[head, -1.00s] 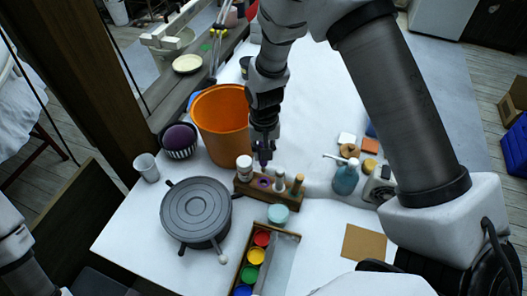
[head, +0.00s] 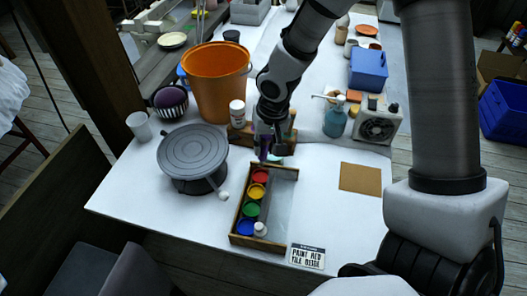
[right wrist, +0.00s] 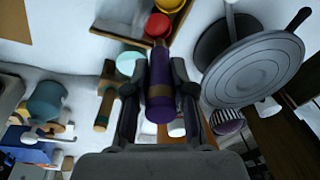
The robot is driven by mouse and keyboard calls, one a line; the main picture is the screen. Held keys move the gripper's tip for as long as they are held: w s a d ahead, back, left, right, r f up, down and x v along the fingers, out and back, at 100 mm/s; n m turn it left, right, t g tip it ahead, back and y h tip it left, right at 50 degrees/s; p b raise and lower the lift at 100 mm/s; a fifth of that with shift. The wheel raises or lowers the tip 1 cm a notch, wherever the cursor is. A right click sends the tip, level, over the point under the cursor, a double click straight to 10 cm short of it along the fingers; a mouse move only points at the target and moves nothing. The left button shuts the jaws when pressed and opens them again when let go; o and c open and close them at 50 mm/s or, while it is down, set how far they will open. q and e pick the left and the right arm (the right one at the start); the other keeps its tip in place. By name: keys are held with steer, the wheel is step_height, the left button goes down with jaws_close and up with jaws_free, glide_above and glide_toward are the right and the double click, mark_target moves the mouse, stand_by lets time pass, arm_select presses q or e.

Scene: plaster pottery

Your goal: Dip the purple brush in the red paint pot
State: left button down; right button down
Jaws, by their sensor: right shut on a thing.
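My right gripper (head: 266,146) is shut on the purple brush (right wrist: 160,88), at the back end of the wooden paint tray (head: 236,214). The brush also shows below the fingers in the head view (head: 263,153). In the right wrist view its tip points toward the red paint pot (right wrist: 158,25) and appears close to it. In the head view the red paint pot (head: 260,176) sits in the tray, just in front of the brush. I cannot tell whether the tip touches the paint. My left gripper is out of view.
Yellow (head: 256,191), green (head: 251,209) and blue (head: 246,227) pots line the tray. The wooden brush holder (head: 236,136) stands behind it. A grey turntable (head: 192,152) is to the left, an orange bucket (head: 216,85) behind. A card (head: 306,256) reads "PAINT RED TILE BEIGE".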

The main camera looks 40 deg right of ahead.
mark_target(265, 160)
steer(key=shift+w+d+f, duration=0.15)
steer(key=shift+d+f, duration=0.05)
steer(key=shift+f, duration=0.1)
steer(key=shift+s+a+f+b, duration=0.2)
steer(key=shift+f+b, duration=0.25)
steer(key=shift+b, duration=0.1)
steer(key=shift+s+a+f+b, duration=0.15)
steer(key=shift+f+b, duration=0.25)
steer(key=shift+b, duration=0.1)
steer(key=f+b, duration=0.2)
steer(key=f, duration=0.1)
steer(key=shift+w+d+b, duration=0.2)
steer(key=shift+b, duration=0.2)
steer(key=shift+a+f+b, duration=0.1)
steer(key=shift+f+b, duration=0.65)
steer(key=shift+b, duration=0.1)
step_height(265, 160, up, 7)
steer(key=p, duration=0.6)
steer(key=shift+r, duration=0.15)
steer(key=shift+s, duration=0.1)
